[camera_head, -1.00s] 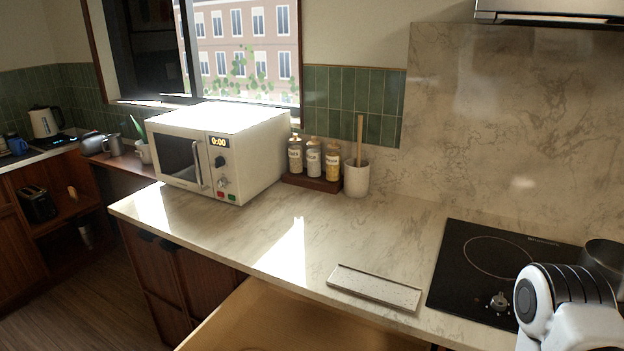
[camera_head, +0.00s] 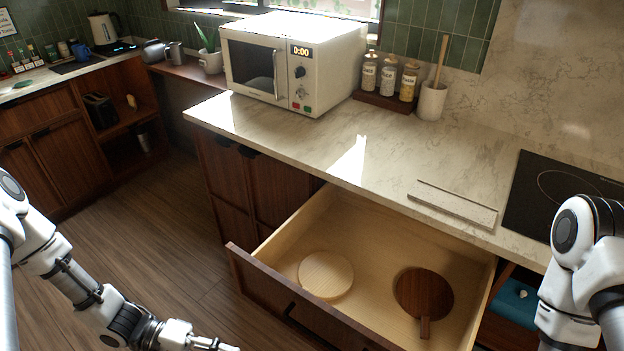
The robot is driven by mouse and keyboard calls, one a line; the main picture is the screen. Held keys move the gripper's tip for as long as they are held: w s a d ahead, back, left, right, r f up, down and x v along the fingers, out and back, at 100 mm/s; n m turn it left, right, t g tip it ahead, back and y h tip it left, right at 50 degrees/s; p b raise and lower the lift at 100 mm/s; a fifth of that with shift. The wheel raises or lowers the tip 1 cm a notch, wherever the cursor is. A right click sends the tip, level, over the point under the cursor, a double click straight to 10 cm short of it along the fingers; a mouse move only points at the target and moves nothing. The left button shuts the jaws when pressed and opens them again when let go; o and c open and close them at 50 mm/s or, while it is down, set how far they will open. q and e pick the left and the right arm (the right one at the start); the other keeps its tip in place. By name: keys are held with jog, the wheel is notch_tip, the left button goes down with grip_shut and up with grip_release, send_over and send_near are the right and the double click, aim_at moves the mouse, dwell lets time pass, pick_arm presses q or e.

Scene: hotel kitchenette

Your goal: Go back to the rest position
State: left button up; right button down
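My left arm comes in from the lower left. Its gripper (camera_head: 222,346) is at the bottom edge, over the floor and in front of the open drawer, apart from it. It is partly cut off, and I cannot make out its finger gap. My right arm stands at the lower right, in front of the counter near the cooktop; its gripper is out of the frame. The open drawer (camera_head: 262,262) holds a light round wooden board (camera_head: 326,274) and a dark round board with a handle (camera_head: 424,293).
A white microwave (camera_head: 292,62), a rack of jars (camera_head: 388,100) and a utensil crock (camera_head: 432,101) stand on the counter. A speckled tray (camera_head: 452,205) lies near the counter's front edge, left of the black cooktop (camera_head: 570,195). Wood floor (camera_head: 160,230) at left is clear.

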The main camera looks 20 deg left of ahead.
pick_arm(q)
jog(key=d+f+g+y, duration=0.1)
jog(key=d+f+y, duration=0.55)
jog(key=d, duration=0.35)
jog(key=s+a+f+m+y, duration=0.2)
jog(key=a+y, duration=0.2)
jog(key=a, duration=0.1)
jog(key=s+a+f+m+y, duration=0.2)
jog(key=a+m+y, duration=0.1)
jog(key=a+y, duration=0.1)
jog(key=shift+s+a+f+g, duration=0.25)
jog(key=shift+a+g, duration=0.05)
jog(key=shift+a, duration=0.4)
